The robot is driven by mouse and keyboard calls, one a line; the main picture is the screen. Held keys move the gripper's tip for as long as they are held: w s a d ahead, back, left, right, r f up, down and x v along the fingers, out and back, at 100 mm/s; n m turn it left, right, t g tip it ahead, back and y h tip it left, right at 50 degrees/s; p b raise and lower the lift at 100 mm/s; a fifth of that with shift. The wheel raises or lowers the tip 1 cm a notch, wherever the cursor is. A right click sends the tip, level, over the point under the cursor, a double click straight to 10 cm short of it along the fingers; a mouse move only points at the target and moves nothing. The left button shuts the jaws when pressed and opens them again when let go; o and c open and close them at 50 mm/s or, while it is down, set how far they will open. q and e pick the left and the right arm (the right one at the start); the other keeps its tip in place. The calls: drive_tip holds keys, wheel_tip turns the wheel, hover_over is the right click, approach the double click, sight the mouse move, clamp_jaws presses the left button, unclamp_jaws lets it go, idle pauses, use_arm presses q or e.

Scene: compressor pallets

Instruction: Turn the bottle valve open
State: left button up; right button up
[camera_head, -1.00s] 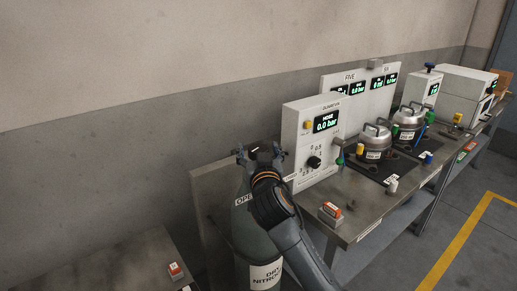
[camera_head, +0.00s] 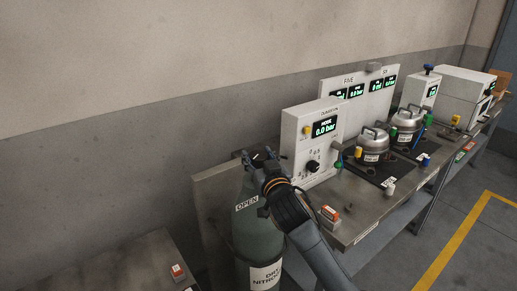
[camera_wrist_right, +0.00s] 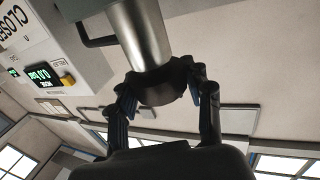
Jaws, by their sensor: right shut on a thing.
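The grey-green bottle (camera_head: 262,232), labelled DRY NITROGEN, stands upright at the left end of the bench. An OPEN label (camera_head: 247,203) shows on its upper side. My right gripper (camera_head: 260,156) is at the top of the bottle, its wrist covering most of the valve there. In the right wrist view, my right gripper (camera_wrist_right: 162,98) is shut on the dark round valve knob (camera_wrist_right: 160,85), with fingers on both sides. The metal valve stem (camera_wrist_right: 148,35) runs up from the knob. A CLOSED label (camera_wrist_right: 14,18) shows at the top left. My left gripper is not in view.
A white panel (camera_head: 300,135) reading 0.0 bar stands right of the bottle. The bench (camera_head: 345,228) carries silver pots (camera_head: 372,142) and small coloured fittings. A lower table (camera_head: 130,270) is at the bottom left. The wall is close behind.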

drive_tip(key=shift+n+g+y+p, duration=0.3)
drive_tip(key=shift+n+y+p, duration=0.15)
drive_tip(key=shift+y, duration=0.35)
drive_tip(key=o, duration=1.2)
drive_tip(key=shift+c, duration=0.2)
drive_tip(key=v, duration=1.2)
